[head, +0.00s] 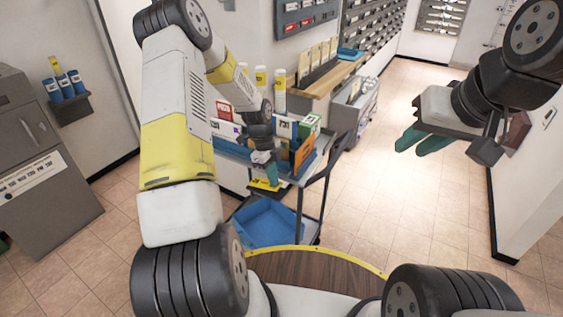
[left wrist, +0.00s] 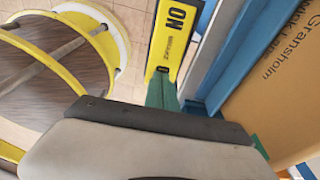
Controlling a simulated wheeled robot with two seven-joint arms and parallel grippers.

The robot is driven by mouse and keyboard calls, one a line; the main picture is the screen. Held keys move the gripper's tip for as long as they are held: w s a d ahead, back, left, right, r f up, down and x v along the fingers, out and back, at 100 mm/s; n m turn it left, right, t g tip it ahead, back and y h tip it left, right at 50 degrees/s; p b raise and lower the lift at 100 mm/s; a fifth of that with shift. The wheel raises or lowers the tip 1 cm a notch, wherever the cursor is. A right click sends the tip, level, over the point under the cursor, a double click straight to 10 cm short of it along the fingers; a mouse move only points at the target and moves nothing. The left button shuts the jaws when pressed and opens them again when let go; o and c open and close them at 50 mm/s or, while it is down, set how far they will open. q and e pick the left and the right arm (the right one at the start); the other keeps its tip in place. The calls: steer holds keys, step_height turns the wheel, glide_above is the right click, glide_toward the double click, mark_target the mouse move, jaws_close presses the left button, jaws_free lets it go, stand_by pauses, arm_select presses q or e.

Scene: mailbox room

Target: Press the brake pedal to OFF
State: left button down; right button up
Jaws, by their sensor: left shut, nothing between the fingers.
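The brake pedal (head: 264,187) is a yellow plate at the near side of the grey mail cart (head: 235,154). My right gripper (head: 424,143) is open and empty, raised at the right, well away from the cart.
The cart carries boxes and envelopes, among them an orange one (head: 304,152). A blue tray (head: 268,222) sits below. A grey cabinet (head: 40,150) stands at the left, a wooden counter (head: 325,77) behind the cart. The tiled floor (head: 385,200) at right is clear.

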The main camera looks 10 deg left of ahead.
mark_target(279, 186)
arm_select(q)
steer(key=shift+d, duration=0.1)
steer(key=shift+s+d+f+y, duration=0.15)
steer(key=shift+d+f+y, duration=0.1)
steer(key=shift+y, duration=0.25)
steer(key=shift+s+d+f, duration=0.25)
steer(key=shift+d+f, duration=0.35)
steer(key=shift+f, duration=0.2)
